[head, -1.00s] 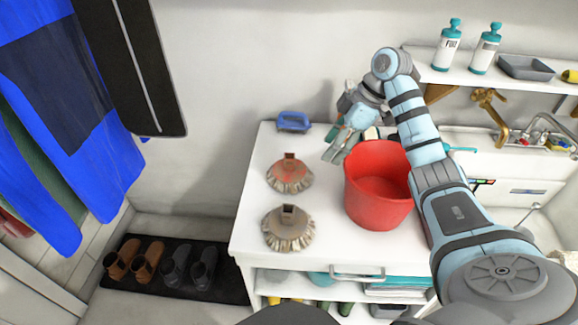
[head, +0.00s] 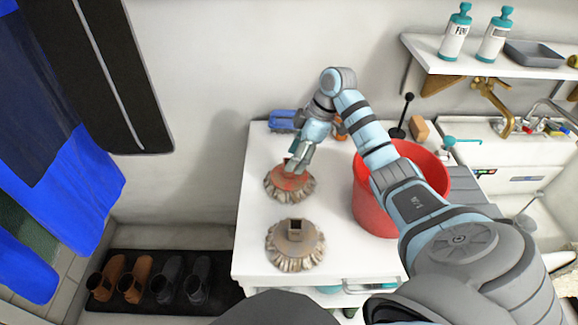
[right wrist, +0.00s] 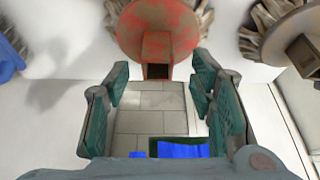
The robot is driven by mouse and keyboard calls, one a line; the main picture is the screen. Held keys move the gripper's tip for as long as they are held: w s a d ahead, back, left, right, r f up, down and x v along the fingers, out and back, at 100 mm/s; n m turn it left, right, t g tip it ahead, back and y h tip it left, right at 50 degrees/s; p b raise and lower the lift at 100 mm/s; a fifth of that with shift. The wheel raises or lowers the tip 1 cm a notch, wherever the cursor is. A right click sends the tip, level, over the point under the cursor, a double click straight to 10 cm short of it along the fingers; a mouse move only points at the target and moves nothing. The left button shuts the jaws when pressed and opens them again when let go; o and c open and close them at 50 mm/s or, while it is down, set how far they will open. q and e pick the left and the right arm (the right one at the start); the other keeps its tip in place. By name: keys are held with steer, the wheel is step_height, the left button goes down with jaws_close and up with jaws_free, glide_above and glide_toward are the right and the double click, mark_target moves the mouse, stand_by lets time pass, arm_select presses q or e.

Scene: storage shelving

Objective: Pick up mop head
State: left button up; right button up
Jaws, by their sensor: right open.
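A mop head with a red, worn top and a frayed skirt (head: 284,187) sits on the white cabinet top, its square socket upward. In the right wrist view the red mop head (right wrist: 160,28) is at the top, with its dark socket ahead of the gap between the fingers. My right gripper (head: 295,165) is open right at its socket; contact cannot be told. A second mop head, grey-brown (head: 296,246), sits in front of it. It also shows at the right wrist view's upper right (right wrist: 283,38). My left gripper is not in view.
A red bucket (head: 372,205) stands right of the mop heads, partly behind my right arm. A blue brush (head: 283,120) lies behind them. A black-handled tool (head: 404,115) and a sink (head: 500,165) are farther right. Boots on a black mat (head: 215,290) stand at lower left.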

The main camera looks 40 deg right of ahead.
steer(key=b+x, duration=0.1)
steer(key=x, duration=0.3)
steer(key=shift+w+f, duration=0.15)
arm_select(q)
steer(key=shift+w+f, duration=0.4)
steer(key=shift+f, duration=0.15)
arm_select(e)
steer(key=shift+c, duration=0.2)
jaws_close()
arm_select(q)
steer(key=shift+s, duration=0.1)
